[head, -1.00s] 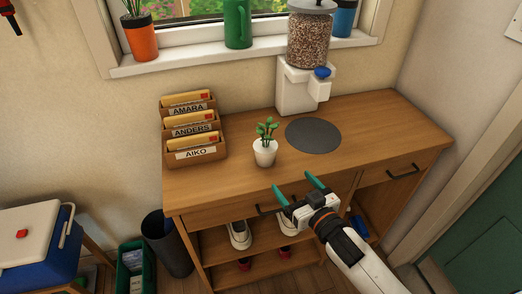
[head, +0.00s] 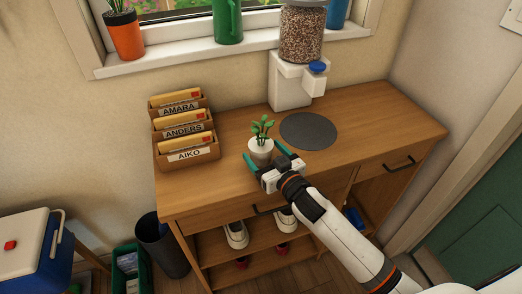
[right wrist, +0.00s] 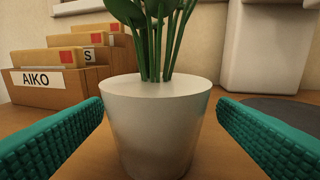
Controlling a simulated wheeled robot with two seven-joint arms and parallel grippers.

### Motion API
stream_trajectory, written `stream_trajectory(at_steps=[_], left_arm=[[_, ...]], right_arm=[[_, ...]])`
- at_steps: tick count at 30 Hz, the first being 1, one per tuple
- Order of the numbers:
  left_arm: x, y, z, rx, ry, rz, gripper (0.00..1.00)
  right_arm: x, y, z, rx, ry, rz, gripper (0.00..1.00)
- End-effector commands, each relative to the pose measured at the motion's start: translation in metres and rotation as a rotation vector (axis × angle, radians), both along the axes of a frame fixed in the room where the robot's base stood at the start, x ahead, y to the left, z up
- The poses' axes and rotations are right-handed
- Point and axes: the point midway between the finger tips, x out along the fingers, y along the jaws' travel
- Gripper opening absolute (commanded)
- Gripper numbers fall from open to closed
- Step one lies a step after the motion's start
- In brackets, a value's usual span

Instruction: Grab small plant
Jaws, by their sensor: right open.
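The small plant is a white pot (head: 261,151) with green leaves (head: 262,130), upright on the wooden desk. My right gripper (head: 264,158) is at the pot's front, with its two green fingers apart. In the right wrist view the pot (right wrist: 155,120) stands between the two open fingers, and a gap shows on each side. The pot's lower part is partly hidden by the gripper in the head view. My left gripper is not in view.
A letter holder (head: 185,150) with several name slots stands left of the plant. A grey round mat (head: 308,131) lies to its right. A dispenser (head: 290,85) stands behind. The desk's right side (head: 385,120) is clear.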

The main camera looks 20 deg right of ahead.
Motion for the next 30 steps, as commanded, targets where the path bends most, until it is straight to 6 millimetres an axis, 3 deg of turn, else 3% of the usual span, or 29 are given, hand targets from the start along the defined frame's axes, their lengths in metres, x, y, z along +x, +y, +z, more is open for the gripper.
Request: stream_trajectory(at_steps=[6,15,25,30], left_arm=[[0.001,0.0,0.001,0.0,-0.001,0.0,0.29],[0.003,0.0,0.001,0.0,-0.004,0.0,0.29],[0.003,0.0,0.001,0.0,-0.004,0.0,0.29],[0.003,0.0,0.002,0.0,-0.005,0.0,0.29]], right_arm=[[0.03,0.01,-0.001,0.0,0.0,0.0,0.82],[0.035,0.011,-0.001,0.0,0.001,0.0,0.82],[0.034,0.011,-0.001,0.0,0.001,0.0,0.3],[0.034,0.011,-0.001,0.0,-0.001,0.0,0.3]])
